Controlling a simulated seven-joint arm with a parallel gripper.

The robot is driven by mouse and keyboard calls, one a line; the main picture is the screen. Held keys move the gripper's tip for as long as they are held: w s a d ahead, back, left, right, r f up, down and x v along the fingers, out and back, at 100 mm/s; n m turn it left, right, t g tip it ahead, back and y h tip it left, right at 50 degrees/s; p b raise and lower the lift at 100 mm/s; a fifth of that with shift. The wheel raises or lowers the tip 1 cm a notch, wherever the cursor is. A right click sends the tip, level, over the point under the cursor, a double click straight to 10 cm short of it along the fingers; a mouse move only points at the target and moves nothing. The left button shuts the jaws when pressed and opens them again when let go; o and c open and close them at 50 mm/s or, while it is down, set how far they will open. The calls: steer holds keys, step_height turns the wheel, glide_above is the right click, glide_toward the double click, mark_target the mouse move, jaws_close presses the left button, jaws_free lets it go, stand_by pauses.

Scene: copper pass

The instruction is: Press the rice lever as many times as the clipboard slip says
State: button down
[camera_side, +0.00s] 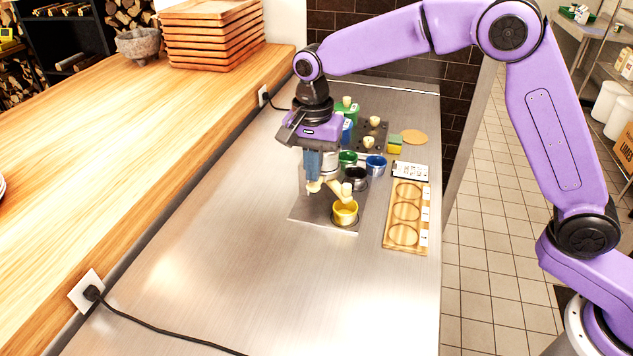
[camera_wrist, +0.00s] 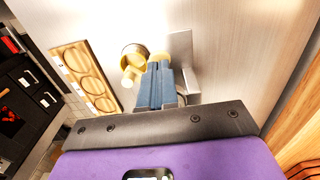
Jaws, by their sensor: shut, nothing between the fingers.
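The rice dispenser stands on a steel base plate (camera_side: 312,208), its body mostly hidden behind my gripper. Its cream lever with a round knob (camera_side: 347,188) sticks out above a yellow bowl (camera_side: 345,213); the lever (camera_wrist: 131,75) and bowl (camera_wrist: 133,53) also show in the wrist view. My gripper (camera_side: 313,180) points down with blue-grey fingers shut and empty, beside the lever's cream parts. I cannot tell whether they touch. The fingers (camera_wrist: 158,68) also show in the wrist view. The clipboard (camera_side: 410,170) lies behind the wooden tray; its slip is too small to read.
A wooden tray (camera_side: 386,240) with three round recesses lies to the right. Green (camera_side: 348,158), blue (camera_side: 376,165) and black (camera_side: 355,179) cups stand behind the bowl. A yellow-green sponge (camera_side: 395,143) lies further back.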

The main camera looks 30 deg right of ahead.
mark_target(313, 185)
steer(key=shift+f, duration=0.15)
steer(key=shift+f, duration=1.85)
steer(key=shift+r, duration=2.05)
steer(key=shift+r, duration=0.1)
steer(key=shift+r, duration=2.4)
steer(key=shift+s, duration=0.1)
